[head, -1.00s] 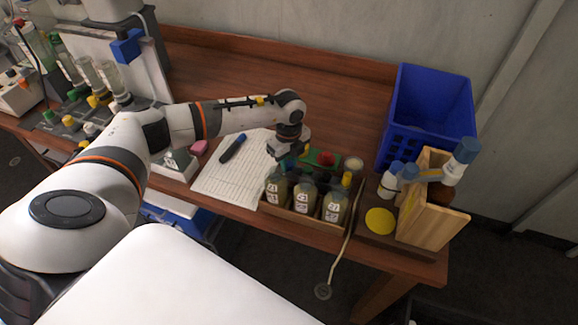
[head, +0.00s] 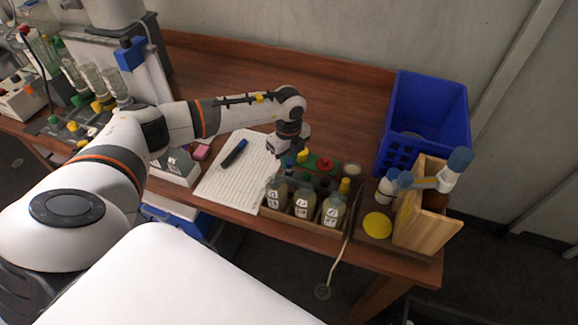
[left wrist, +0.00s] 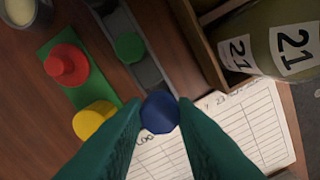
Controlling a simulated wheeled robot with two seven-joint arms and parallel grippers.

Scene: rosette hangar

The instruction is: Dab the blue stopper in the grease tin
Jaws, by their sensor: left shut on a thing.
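My left gripper (head: 284,156) is shut on the blue stopper (left wrist: 160,112), which sits between the two green fingertips in the left wrist view. The stopper also shows small in the head view (head: 289,161), at the left end of the crate of bottles. The grease tin (head: 352,169) is a small round tin with a pale cream filling, behind the crate's right end and to the right of my gripper. It shows partly at the top left corner of the left wrist view (left wrist: 19,11). My right gripper is not in view.
A red stopper (left wrist: 66,64) and a yellow stopper (left wrist: 95,121) are on a green strip beside my gripper. A green stopper (left wrist: 130,47) is in a grey strip. A wooden crate (head: 290,221) holds three labelled bottles. A written sheet (head: 238,178) with a marker lies left.

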